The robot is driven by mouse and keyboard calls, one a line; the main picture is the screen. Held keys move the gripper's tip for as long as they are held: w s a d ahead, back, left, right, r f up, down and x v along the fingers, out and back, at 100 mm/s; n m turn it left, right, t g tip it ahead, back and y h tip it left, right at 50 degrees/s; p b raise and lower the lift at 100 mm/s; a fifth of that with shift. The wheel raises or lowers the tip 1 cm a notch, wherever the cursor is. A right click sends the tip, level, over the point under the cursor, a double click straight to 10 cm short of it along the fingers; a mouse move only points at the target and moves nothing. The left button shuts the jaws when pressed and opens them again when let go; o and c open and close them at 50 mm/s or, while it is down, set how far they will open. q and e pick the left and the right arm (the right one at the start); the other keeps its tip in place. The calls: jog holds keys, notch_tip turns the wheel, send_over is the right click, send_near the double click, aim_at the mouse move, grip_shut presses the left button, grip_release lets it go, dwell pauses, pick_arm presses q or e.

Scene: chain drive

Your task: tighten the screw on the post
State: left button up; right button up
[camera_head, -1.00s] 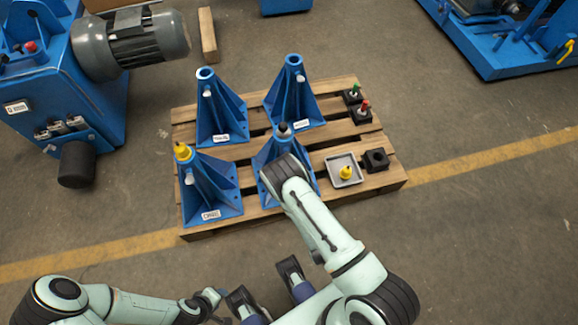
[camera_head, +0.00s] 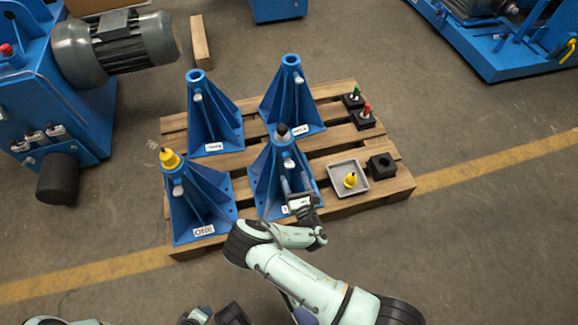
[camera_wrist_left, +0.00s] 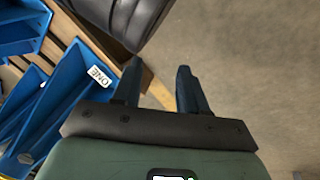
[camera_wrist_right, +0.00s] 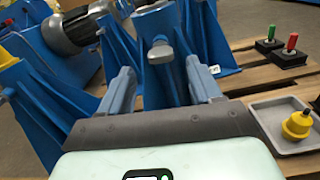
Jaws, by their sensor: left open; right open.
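Several blue ribbed posts stand on a pallet. The front right post (camera_head: 268,180) has a dark piece (camera_head: 281,131) in its top and a grey screw with a flat head (camera_head: 289,164) on its side. My right gripper (camera_head: 295,184) is open in front of this post, just below the screw in the head view. In the right wrist view the screw head (camera_wrist_right: 160,52) appears between the open, empty fingers (camera_wrist_right: 162,72); I cannot tell the remaining distance. My left gripper (camera_wrist_left: 158,70) is open and empty, low near the pallet's front left.
The front left post (camera_head: 195,205), labelled ONE, carries a yellow piece (camera_head: 170,158). On the pallet (camera_head: 385,195) at right are a grey tray (camera_head: 333,177) with another yellow piece (camera_head: 350,181), a black block (camera_head: 381,166), and holders with red (camera_head: 367,110) and green (camera_head: 356,90) pieces.

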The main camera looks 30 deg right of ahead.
aim_at(290, 165)
jog(key=b+x, duration=0.1)
jog(key=x, duration=0.5)
jog(key=shift+w, duration=0.25)
pick_arm(q)
jog(key=shift+g, duration=0.6)
jog(key=s+f, duration=0.2)
jog(key=s, duration=0.1)
jog(key=shift+a+f, duration=0.25)
jog(key=shift+f, duration=0.15)
pick_arm(e)
jog(key=c, duration=1)
jog(key=shift+c, duration=0.2)
